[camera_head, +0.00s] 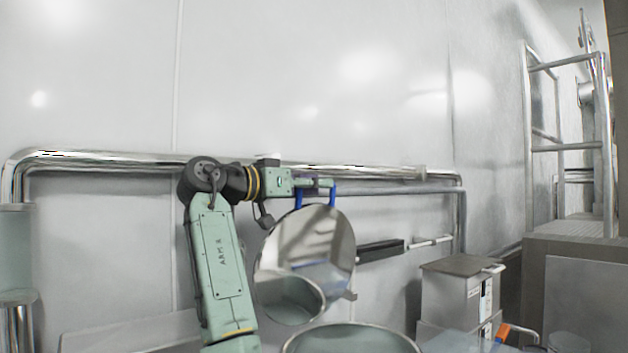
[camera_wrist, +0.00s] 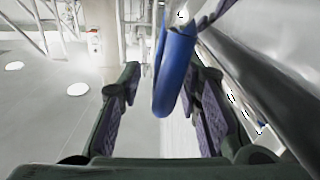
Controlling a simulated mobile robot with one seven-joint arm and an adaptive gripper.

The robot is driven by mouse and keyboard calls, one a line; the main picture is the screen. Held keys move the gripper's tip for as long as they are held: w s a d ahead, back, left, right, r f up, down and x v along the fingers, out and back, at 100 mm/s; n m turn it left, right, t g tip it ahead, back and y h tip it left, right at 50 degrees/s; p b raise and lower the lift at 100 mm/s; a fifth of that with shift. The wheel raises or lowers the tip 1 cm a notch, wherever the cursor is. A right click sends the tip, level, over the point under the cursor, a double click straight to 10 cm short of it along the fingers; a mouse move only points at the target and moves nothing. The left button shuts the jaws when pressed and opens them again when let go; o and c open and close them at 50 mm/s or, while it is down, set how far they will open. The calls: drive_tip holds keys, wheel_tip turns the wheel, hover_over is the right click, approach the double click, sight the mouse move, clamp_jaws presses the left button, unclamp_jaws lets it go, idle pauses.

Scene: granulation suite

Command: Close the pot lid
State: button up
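The pot lid (camera_head: 318,240) is a shiny mirror-like disc, raised nearly upright above the pot (camera_head: 350,341). Only the pot's rim and upper inside show at the bottom of the head view. A blue handle (camera_head: 332,196) stands at the lid's upper edge. My gripper (camera_head: 322,183) is at this handle. In the wrist view my gripper (camera_wrist: 168,80) has its two fingers apart, and the blue handle (camera_wrist: 176,72) lies in the gap between them, with space on both sides. The lid's shiny metal (camera_wrist: 275,65) fills the right of that view.
A steel pipe (camera_head: 100,161) runs along the wall behind my arm. A black-handled bar (camera_head: 382,250) juts right of the lid. A grey box (camera_head: 457,296) stands farther right, near a railed platform (camera_head: 575,228). The wall above is clear.

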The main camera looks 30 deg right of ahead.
drive_tip(key=shift+d, duration=0.1)
drive_tip(key=shift+c, duration=0.5)
clamp_jaws()
idle(0.4)
